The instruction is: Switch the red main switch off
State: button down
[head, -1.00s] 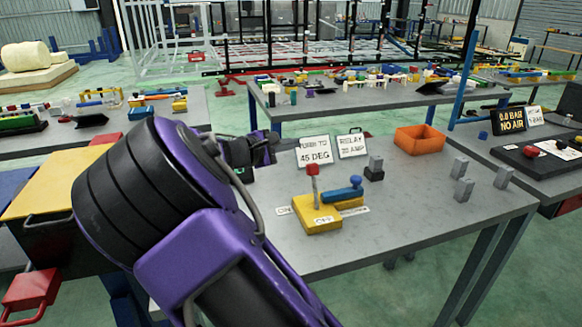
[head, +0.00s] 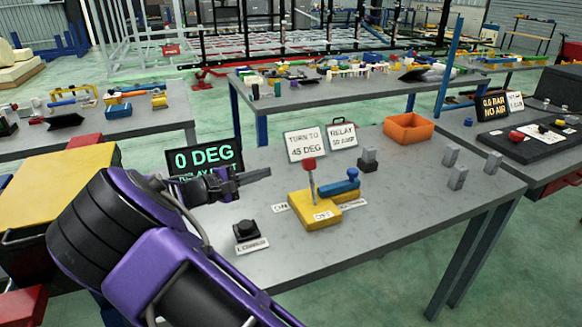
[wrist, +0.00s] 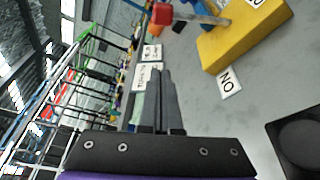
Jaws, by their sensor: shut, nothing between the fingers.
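The red main switch is a lever with a red knob (head: 309,164) on a grey stem, standing up from a yellow base (head: 318,212) on the grey table. An OFF label lies on the base's front, and an ON label (head: 281,208) lies on the table to its left. In the wrist view the red knob (wrist: 162,14) is at the top, with the yellow base (wrist: 243,36) at the upper right. My gripper (head: 268,172) is shut and empty, left of the knob and apart from it. Its fingers also show in the wrist view (wrist: 162,88).
A black round knob (head: 246,230) stands front left of the switch. A 0 DEG display (head: 205,158) is behind my gripper. A blue-handled part (head: 345,188) sits right beside the yellow base. Signs (head: 305,144), an orange bin (head: 408,128) and grey blocks (head: 457,178) stand farther right and back.

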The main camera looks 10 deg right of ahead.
aim_at(312, 182)
jog(key=x, duration=1)
jog(key=shift+s+d+r, duration=0.15)
jog(key=shift+s+r, duration=0.15)
jog(key=shift+s, duration=0.3)
jog(key=shift+s+d+r, duration=0.15)
jog(key=shift+s+r, duration=0.15)
jog(key=shift+s, duration=0.3)
jog(key=shift+s+d+r, duration=0.15)
jog(key=shift+s+r, duration=0.1)
jog(key=shift+s, duration=0.35)
jog(key=shift+s, duration=0.1)
